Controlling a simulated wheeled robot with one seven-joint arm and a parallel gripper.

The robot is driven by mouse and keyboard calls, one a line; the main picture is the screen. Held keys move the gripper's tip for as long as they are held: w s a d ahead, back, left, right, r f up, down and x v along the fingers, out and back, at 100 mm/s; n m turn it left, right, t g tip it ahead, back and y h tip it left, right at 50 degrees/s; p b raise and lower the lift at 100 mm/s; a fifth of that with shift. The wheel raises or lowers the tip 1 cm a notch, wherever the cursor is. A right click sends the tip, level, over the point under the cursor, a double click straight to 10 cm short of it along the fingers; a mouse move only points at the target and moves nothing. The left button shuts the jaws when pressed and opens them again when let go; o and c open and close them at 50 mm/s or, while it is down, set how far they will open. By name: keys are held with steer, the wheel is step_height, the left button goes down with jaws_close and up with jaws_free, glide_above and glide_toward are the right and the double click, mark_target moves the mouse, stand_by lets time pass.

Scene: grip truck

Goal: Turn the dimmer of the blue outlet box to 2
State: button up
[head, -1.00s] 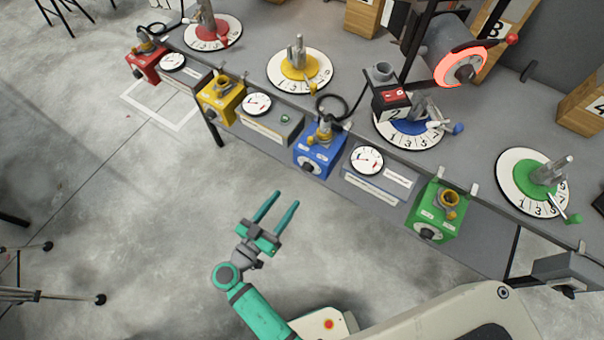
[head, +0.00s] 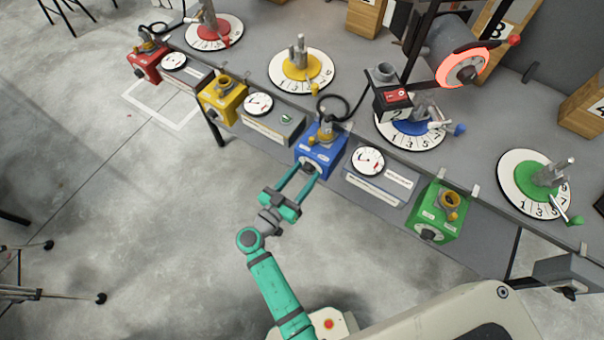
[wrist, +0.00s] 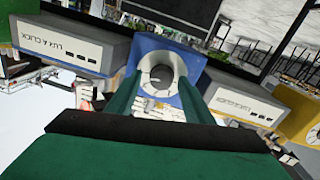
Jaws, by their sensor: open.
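The blue outlet box (head: 322,149) hangs at the bench's front edge, left of a gauge box in the head view. A plug on a black cable sits in its top. My gripper (head: 300,178) is open, its two green fingers pointing at the front of the box, around or just short of the dimmer. In the wrist view the blue box (wrist: 187,66) is straight ahead, with the round dimmer dial (wrist: 161,76) between the two fingers (wrist: 163,100). The dial's numbers are too small to read. Whether the fingers touch the knob I cannot tell.
A yellow outlet box (head: 222,103) hangs to the left and a green one (head: 437,211) to the right. Grey gauge boxes (head: 380,180) stand between them. The bench top (head: 350,75) carries numbered round dials. The floor in front is clear.

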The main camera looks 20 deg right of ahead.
steer(key=c, duration=1)
steer(key=shift+w+a, duration=0.1)
steer(key=shift+c, duration=0.2)
